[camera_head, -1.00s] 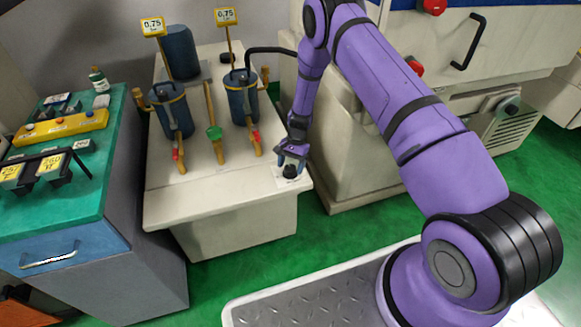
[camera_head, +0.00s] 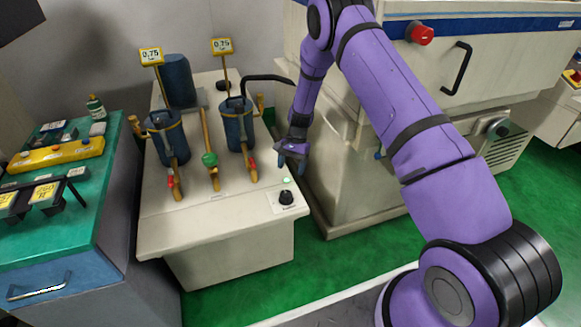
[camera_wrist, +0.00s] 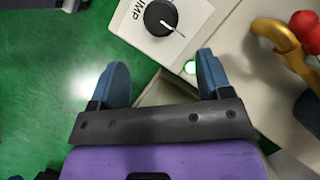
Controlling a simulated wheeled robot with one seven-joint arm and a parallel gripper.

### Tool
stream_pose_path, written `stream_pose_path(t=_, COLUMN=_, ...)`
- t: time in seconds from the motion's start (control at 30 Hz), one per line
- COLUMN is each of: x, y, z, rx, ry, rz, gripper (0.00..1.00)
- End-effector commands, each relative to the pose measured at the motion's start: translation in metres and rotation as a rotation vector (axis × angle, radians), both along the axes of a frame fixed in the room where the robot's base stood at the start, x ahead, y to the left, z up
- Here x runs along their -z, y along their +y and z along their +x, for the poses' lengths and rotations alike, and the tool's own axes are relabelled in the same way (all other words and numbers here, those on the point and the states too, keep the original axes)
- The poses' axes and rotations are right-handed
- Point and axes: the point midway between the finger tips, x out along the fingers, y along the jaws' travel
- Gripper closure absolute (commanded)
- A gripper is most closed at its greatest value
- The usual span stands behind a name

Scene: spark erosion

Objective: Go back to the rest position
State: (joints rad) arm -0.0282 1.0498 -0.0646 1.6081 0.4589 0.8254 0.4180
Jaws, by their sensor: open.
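My gripper (camera_head: 291,160) hangs above the right front part of the beige cabinet top (camera_head: 215,222) in the head view. In the wrist view my gripper (camera_wrist: 162,82) shows two blue fingers spread apart with nothing between them. The black rotary knob (camera_head: 286,197) sits on a white plate at the cabinet's front right corner, clear of the fingers. A green lamp (camera_head: 286,180) beside the knob is lit.
Two blue filter cylinders (camera_head: 167,137) with yellow "0,75" signs stand on the cabinet. A green-handled valve (camera_head: 209,159) and red-handled valves are between and before them. A large beige machine (camera_head: 350,170) stands close on the right. A green-topped bench (camera_head: 95,170) is at left.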

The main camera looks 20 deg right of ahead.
Motion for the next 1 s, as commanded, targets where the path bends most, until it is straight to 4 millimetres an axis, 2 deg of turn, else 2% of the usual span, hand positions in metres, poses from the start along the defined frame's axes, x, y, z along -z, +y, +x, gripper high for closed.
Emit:
stream_pose_path(t=0.23, x=-0.004, y=0.0, z=0.001, rx=-0.003, ry=-0.005, rz=0.0, gripper=0.28)
stream_pose_path(t=0.37, x=-0.031, y=0.0, z=0.002, rx=-0.023, ry=-0.031, rz=0.001, gripper=0.28)
stream_pose_path(t=0.67, x=-0.154, y=-0.004, z=-0.01, rx=-0.126, ry=-0.155, rz=-0.003, gripper=0.28)
stream_pose_path(t=0.8, x=-0.209, y=-0.005, z=-0.025, rx=-0.178, ry=-0.215, rz=-0.009, gripper=0.28)
stream_pose_path(t=1.0, x=-0.28, y=-0.008, z=-0.056, rx=-0.254, ry=-0.297, rz=-0.024, gripper=0.28)
